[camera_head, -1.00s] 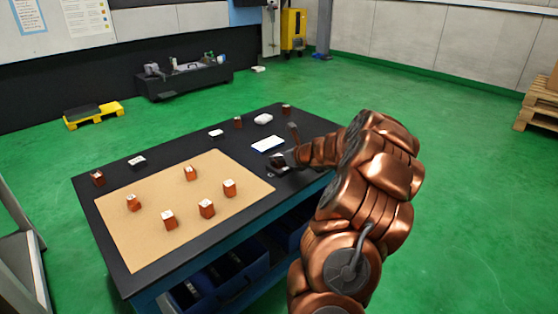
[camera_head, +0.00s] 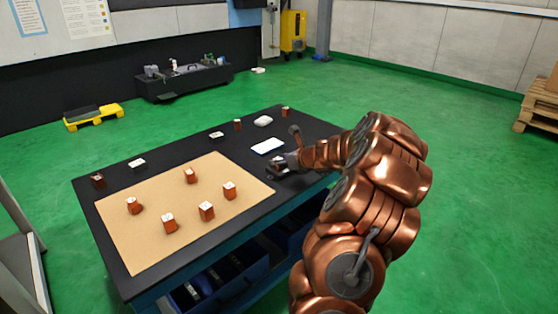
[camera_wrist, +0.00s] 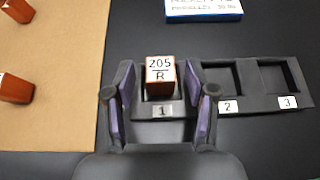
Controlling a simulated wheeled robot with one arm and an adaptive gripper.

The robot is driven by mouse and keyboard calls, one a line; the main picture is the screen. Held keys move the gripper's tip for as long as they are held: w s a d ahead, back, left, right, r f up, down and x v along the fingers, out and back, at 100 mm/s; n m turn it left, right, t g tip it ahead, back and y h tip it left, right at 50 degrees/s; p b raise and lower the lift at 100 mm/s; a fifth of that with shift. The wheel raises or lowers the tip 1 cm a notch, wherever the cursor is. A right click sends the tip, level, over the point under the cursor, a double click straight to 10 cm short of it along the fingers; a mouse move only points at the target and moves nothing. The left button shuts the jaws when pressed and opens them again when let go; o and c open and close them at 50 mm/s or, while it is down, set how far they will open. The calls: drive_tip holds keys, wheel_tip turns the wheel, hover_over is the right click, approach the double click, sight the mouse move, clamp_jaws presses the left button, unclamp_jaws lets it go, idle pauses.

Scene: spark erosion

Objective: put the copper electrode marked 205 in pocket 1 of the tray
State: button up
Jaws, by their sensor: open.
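The copper electrode marked 205 R (camera_wrist: 160,77) stands upright in the pocket labelled 1 of the dark tray (camera_wrist: 258,106) in the wrist view. My gripper (camera_wrist: 160,105) is open, with a finger on each side of the electrode and gaps between. Pockets 2 (camera_wrist: 222,77) and 3 (camera_wrist: 279,76) are empty. In the head view my gripper (camera_head: 278,165) is over the right part of the table, and my arm hides much of the tray.
A tan mat (camera_head: 160,240) holds several copper blocks. A white and blue card (camera_wrist: 203,8) lies behind the tray. More blocks and small white items stand along the table's back. Black tabletop (camera_wrist: 285,140) is clear in front of the tray.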

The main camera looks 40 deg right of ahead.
drive_tip(key=p+v, duration=0.3)
drive_tip(key=v, duration=0.7)
drive_tip(key=shift+s+r, duration=0.2)
drive_tip(key=shift+a, duration=0.1)
drive_tip(key=w+a+r+n+g+y, duration=0.15)
drive_tip(key=a+n, duration=0.35)
drive_tip(key=a, duration=0.5)
drive_tip(key=w+a+r+n+g+y, duration=0.1)
drive_tip(key=a+n+y, duration=0.3)
drive_tip(key=a, duration=0.6)
drive_tip(key=w+a+r+n+g+y, duration=0.1)
drive_tip(key=a+n+g+y, duration=0.1)
drive_tip(key=a+n, duration=0.6)
drive_tip(key=s+a+f+n+g, duration=0.1)
drive_tip(key=s+a+n+g, duration=0.2)
drive_tip(key=s+a, duration=0.35)
drive_tip(key=s+a+f+n+g, duration=0.15)
drive_tip(key=s+a+n, duration=0.25)
drive_tip(key=a, duration=0.6)
drive_tip(key=s+d+f+n+g+h, duration=0.1)
drive_tip(key=s+n+g+h, duration=0.5)
drive_tip(key=s+n, duration=0.6)
drive_tip(key=s+h, duration=0.1)
drive_tip(key=s, duration=0.9)
drive_tip(key=shift+s+f+n+g, duration=0.2)
drive_tip(key=shift+s+n+g, duration=0.05)
drive_tip(key=shift+n+g, duration=0.15)
